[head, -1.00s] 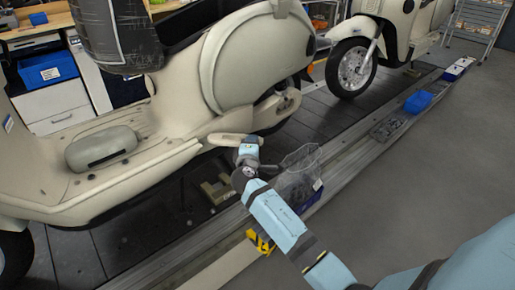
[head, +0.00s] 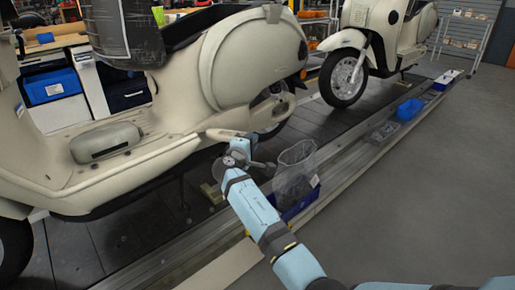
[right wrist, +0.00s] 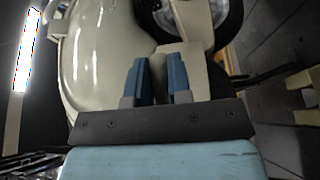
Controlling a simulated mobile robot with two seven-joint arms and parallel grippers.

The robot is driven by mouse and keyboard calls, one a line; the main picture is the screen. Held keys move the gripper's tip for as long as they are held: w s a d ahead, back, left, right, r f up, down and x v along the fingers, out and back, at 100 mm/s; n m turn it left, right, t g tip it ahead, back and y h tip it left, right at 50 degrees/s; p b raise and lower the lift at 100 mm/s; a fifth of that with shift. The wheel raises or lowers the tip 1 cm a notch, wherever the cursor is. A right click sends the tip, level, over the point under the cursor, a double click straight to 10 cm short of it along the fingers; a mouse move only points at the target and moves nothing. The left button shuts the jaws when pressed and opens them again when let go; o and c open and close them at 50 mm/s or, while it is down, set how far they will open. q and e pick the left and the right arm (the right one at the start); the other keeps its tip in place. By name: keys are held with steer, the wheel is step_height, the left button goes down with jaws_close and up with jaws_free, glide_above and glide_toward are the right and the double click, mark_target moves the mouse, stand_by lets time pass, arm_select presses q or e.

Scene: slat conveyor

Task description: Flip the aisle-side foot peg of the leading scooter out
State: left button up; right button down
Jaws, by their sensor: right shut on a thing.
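The large cream scooter (head: 215,80) fills the left and middle of the head view, its tail to the right. Its foot peg (head: 221,133) is a cream bar at the low rear end of the floorboard, on the aisle side. My right gripper (head: 240,149) is at the peg, reaching up from the aisle. In the right wrist view its two blue fingers (right wrist: 158,80) are closed on the cream peg (right wrist: 158,72) between them. The arm partly hides the peg in the head view, so its exact angle is hard to tell. My left gripper is not in view.
A second cream scooter (head: 352,40) stands behind on the dark slat conveyor (head: 335,122). A blue bin with a clear bag (head: 297,172) sits on the conveyor's edge, close right of my right arm. A blue tray (head: 409,109) is farther along. The grey aisle floor (head: 440,190) is clear.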

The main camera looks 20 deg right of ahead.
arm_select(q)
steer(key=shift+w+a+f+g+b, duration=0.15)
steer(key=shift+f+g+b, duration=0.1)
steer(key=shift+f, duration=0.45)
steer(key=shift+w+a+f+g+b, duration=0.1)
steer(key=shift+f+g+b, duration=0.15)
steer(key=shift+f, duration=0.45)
arm_select(e)
steer(key=shift+s+a+r+m+g+h, duration=0.1)
steer(key=shift+a+m+g+h, duration=0.2)
steer(key=shift+a, duration=0.6)
steer(key=shift+s+a+r+m+g+h, duration=0.1)
steer(key=shift+a+m+g+h, duration=0.25)
steer(key=shift+a, duration=0.6)
steer(key=shift+s+a+m+g+h, duration=0.15)
steer(key=shift+a+m+g, duration=0.25)
steer(key=shift+a, duration=0.5)
steer(key=c, duration=1.4)
jaws_free()
steer(key=o, duration=0.3)
steer(key=shift+w+a, duration=0.1)
steer(key=shift+a, duration=0.05)
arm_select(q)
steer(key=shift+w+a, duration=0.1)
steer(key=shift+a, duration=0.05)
arm_select(e)
steer(key=shift+o, duration=0.3)
steer(key=shift+f+g, duration=0.1)
steer(key=shift+g, duration=0.15)
